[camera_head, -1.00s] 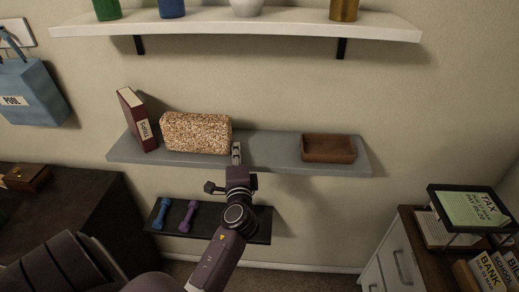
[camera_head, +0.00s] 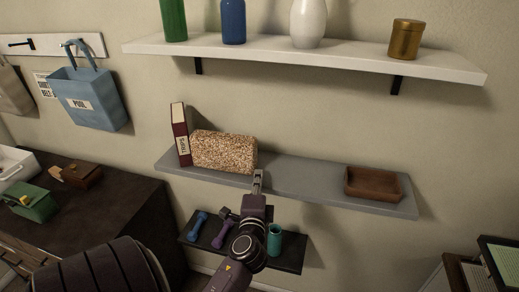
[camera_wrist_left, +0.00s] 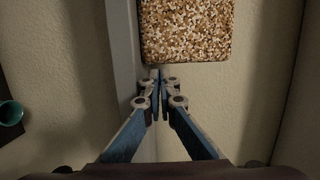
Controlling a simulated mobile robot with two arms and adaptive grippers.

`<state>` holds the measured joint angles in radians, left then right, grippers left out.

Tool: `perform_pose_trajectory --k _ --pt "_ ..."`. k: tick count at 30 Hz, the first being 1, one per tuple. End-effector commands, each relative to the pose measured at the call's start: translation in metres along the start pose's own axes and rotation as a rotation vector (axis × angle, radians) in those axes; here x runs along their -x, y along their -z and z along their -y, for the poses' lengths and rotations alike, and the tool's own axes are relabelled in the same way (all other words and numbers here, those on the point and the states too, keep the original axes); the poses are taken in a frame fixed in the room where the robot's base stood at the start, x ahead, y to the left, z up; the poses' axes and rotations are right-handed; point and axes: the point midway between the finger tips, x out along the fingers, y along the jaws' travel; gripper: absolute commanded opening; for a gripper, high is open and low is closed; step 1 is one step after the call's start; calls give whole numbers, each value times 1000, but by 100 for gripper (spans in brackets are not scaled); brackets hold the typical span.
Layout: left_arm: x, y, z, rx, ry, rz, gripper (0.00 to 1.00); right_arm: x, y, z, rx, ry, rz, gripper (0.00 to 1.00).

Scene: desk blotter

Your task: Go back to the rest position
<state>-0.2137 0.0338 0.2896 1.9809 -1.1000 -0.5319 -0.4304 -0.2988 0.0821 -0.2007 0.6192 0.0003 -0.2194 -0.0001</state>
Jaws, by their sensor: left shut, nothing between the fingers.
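My left gripper (camera_head: 258,178) is in front of the grey middle shelf (camera_head: 300,179), just right of the speckled brown block (camera_head: 224,151). Its fingers are shut with nothing between them. In the left wrist view the closed fingertips (camera_wrist_left: 159,75) are just short of the speckled block (camera_wrist_left: 187,28), with the grey shelf (camera_wrist_left: 123,45) beside them. My right gripper is in neither current view.
A dark red book (camera_head: 180,134) leans left of the block; a wooden tray (camera_head: 373,184) sits at the shelf's right end. Below, a dark shelf (camera_head: 288,256) holds dumbbells (camera_head: 222,236) and a teal cup (camera_head: 274,240). A white shelf (camera_head: 300,57) with vessels hangs above.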

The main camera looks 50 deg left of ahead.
Motion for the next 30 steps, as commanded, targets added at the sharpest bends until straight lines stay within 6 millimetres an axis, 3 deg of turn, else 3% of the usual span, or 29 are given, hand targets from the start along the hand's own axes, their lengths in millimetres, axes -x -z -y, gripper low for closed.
perform_pose_trajectory --k 6,12,23,26,29,30 --pt "49 0 -2 2 -5 0 0 0 0 1 -1 1 1 52" --pt "78 0 -2 0 -3 0 0 0 0 2 -1 2 1 52" --pt "87 1 -1 1 -2 -3 0 0 0 2 -1 2 1 52" --pt "87 8 -17 14 -30 -19 0 -1 0 2 -1 2 1 52" --pt "89 25 -59 52 -107 -60 0 -4 -1 2 -1 2 1 52" --pt "91 34 -83 74 -151 -81 0 -5 -1 2 -1 2 0 52"
